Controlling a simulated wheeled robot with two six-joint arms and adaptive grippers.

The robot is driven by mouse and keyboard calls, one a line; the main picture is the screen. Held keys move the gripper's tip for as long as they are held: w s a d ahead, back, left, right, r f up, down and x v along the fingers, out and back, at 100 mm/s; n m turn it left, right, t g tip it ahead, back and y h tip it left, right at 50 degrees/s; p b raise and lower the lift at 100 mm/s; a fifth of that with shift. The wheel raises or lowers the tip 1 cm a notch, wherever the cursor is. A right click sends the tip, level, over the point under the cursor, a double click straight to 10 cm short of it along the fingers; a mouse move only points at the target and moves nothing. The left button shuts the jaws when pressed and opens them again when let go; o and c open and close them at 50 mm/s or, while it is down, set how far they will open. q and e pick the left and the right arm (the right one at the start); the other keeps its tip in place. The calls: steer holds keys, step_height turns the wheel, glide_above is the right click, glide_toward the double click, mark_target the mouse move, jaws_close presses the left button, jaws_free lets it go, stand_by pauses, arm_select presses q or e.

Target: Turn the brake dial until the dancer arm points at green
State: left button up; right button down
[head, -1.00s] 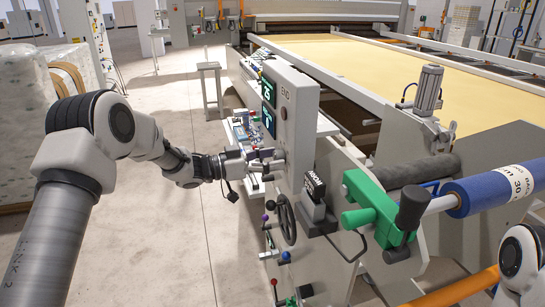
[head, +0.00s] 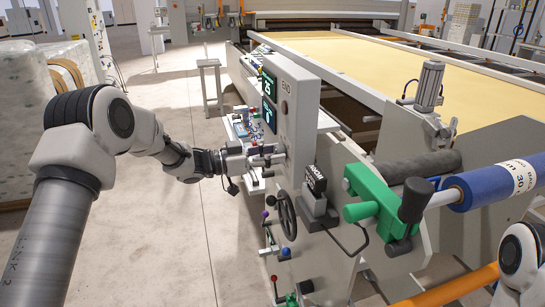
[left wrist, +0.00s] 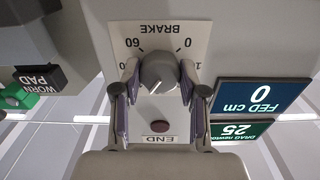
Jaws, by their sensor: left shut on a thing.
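The brake dial (left wrist: 158,72) is a grey round knob on a white BRAKE scale plate (left wrist: 172,32), upside down in the left wrist view, with 60 and 0 readable. My left gripper (left wrist: 159,82) is shut on the dial, one finger on each side. In the head view my left gripper (head: 270,160) is at the face of the grey END panel (head: 297,105), and the dial is hidden there. I cannot make out the dancer arm or its green mark. My right gripper is out of view; only part of my right arm shows at the lower right.
Two screens (left wrist: 262,93) beside the dial read FED 0 cm and DRAG 25. A handwheel (head: 285,215), a WORN PAD block (head: 315,180) and a green clamp (head: 365,190) sit close by. A blue roll (head: 490,187) lies right. Clear floor is left of the panel.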

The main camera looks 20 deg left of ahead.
arm_select(q)
steer(key=shift+m+b, duration=2)
steer(key=shift+m, duration=0.8)
steer(key=shift+r, duration=0.1)
steer(key=o, duration=1.1)
steer(key=shift+o, duration=0.2)
steer(key=v, duration=1.2)
